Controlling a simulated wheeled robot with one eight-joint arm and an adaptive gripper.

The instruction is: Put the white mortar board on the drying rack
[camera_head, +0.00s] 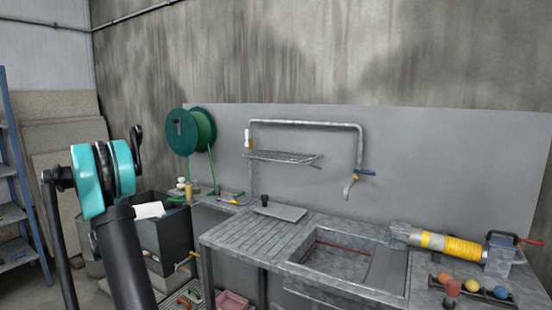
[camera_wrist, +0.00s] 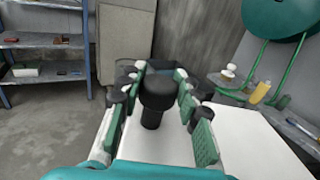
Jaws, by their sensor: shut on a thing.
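The white mortar board (camera_wrist: 245,140) lies below my gripper in the wrist view, with its black knobbed handle (camera_wrist: 157,92) standing up between the fingers. My gripper (camera_wrist: 158,100) is shut on that handle. In the head view my arm hides the gripper; a small white patch (camera_head: 149,210) beside the arm may be part of the board. A wire rack (camera_head: 283,157) hangs on the wall panel above the sink counter, apart from the board, and looks empty. A grey board with a black handle (camera_head: 281,211) lies on the ribbed drainboard (camera_head: 245,237).
A green hose reel (camera_head: 182,131) stands left of the rack. A bent pipe (camera_head: 310,123) and tap frame the rack. Small bottles (camera_wrist: 260,92) stand near the board's right side. A yellow-banded tool (camera_head: 450,246) and coloured balls (camera_head: 473,283) sit at the right. A blue shelf (camera_wrist: 45,42) is at left.

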